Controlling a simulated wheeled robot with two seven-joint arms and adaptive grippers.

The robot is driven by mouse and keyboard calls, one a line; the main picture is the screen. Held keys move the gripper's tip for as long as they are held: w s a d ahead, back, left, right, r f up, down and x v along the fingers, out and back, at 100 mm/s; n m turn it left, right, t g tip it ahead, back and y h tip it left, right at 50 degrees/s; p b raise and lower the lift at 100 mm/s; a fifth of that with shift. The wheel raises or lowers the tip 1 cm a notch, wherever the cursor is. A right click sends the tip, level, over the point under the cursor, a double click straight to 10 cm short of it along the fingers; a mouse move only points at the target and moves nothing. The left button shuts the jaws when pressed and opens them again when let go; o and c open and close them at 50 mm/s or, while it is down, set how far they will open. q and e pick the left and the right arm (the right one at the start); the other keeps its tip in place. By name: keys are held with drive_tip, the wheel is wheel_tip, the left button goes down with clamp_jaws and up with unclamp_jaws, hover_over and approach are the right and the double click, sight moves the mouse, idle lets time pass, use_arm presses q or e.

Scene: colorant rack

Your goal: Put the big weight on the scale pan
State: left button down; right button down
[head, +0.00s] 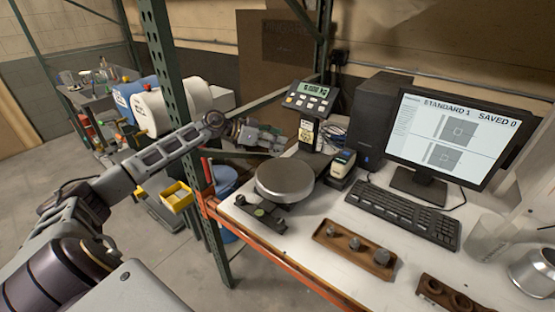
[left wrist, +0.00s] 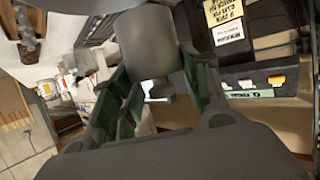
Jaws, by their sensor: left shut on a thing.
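My left gripper (head: 262,138) reaches in from the left and is beside and behind the scale, near the display post. In the left wrist view its fingers (left wrist: 157,88) are shut on a grey metal cylinder with a small knob, which looks like the big weight (left wrist: 148,45). In the head view the held weight cannot be made out clearly. The round grey scale pan (head: 285,180) sits on the bench, in front of the gripper, and is empty. The scale's display (head: 311,97) stands on a post behind it. My right gripper is not in view.
A wooden block (head: 333,240) with several smaller weights lies in front of the keyboard (head: 402,215). A second wooden block (head: 430,285) is at the front edge. A small printer-like device (head: 342,165) stands right of the pan. A green rack post (head: 178,90) rises near my left arm.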

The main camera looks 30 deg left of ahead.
use_arm(q)
drive_tip(key=shift+f, duration=1.75)
drive_tip(key=shift+f+p, duration=0.3)
drive_tip(key=shift+f, duration=1.6)
drive_tip(key=c, duration=0.7)
unclamp_jaws()
drive_tip(key=shift+s+f, duration=0.1)
drive_tip(key=shift+f, duration=0.1)
drive_tip(key=shift+c, duration=0.2)
drive_tip(key=v, duration=1.2)
drive_tip(key=shift+b, duration=0.45)
